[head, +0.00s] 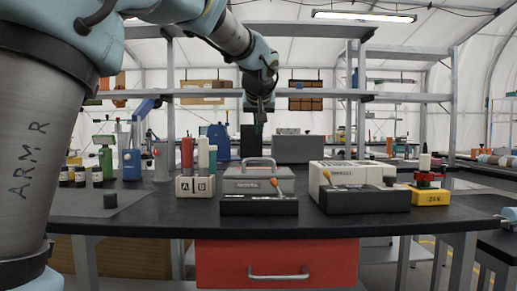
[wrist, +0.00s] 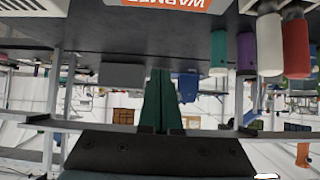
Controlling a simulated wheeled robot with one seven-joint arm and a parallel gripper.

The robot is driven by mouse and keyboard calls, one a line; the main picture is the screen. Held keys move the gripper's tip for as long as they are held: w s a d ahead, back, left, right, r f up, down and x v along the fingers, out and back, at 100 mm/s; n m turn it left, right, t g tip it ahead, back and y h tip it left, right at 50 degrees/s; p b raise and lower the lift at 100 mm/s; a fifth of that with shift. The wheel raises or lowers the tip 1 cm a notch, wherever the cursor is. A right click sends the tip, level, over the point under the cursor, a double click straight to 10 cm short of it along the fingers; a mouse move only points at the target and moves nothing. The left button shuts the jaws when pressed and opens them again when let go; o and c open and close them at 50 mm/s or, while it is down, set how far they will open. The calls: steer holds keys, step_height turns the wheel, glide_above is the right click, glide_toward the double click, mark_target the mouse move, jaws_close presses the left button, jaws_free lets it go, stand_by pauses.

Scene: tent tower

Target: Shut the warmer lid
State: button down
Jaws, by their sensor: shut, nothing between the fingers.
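An orange-red label reading WARMER (wrist: 165,4), upside down, is cut off at the wrist view's top edge. In the head view a grey box (head: 235,185) with an arched handle (head: 259,160) stands mid-bench. It lies below my gripper, but I cannot confirm that it is the warmer. Its front label is too small to read, and I cannot tell how its lid stands. My gripper (head: 261,122) hangs above and behind the handle, apart from it. Its green fingers (wrist: 162,75) are together and empty in the wrist view.
Upright tubes (head: 187,152) stand left; a grey block (head: 298,149) is behind. Shelves cross above. A red drawer (head: 277,250) is below the bench.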

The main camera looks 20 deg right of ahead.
mark_target(260, 159)
steer(key=shift+s+a+f+t+h+b, duration=0.4)
steer(key=shift+s+f+t+b, duration=0.4)
steer(key=shift+b, duration=2.95)
steer(key=shift+s+a+f+t+h+b, duration=0.35)
steer(key=shift+s+f+t+b, duration=0.45)
steer(key=shift+b, duration=2.95)
steer(key=s+b, duration=0.1)
steer(key=b, duration=0.3)
steer(key=s+a+f+t+b, duration=0.1)
steer(key=b, duration=0.2)
steer(key=shift+h+b, duration=0.35)
steer(key=f+b, duration=0.1)
steer(key=b, duration=0.1)
steer(key=s+f+b, duration=0.1)
steer(key=b, duration=0.2)
steer(key=shift+s+a, duration=0.25)
steer(key=shift+a, duration=0.1)
steer(key=shift+s+a+f+b, duration=0.2)
steer(key=shift+s+f+b, duration=0.4)
steer(key=shift+b, duration=0.7)
steer(key=shift+w+d+f, duration=0.1)
steer(key=shift+f, duration=0.3)
steer(key=r+p, duration=0.4)
steer(key=r, duration=0.1)
steer(key=shift+w, duration=0.35)
steer(key=s+a+f, duration=0.1)
steer(key=s+a, duration=0.3)
steer(key=s, duration=0.5)
steer(key=shift+f, duration=0.25)
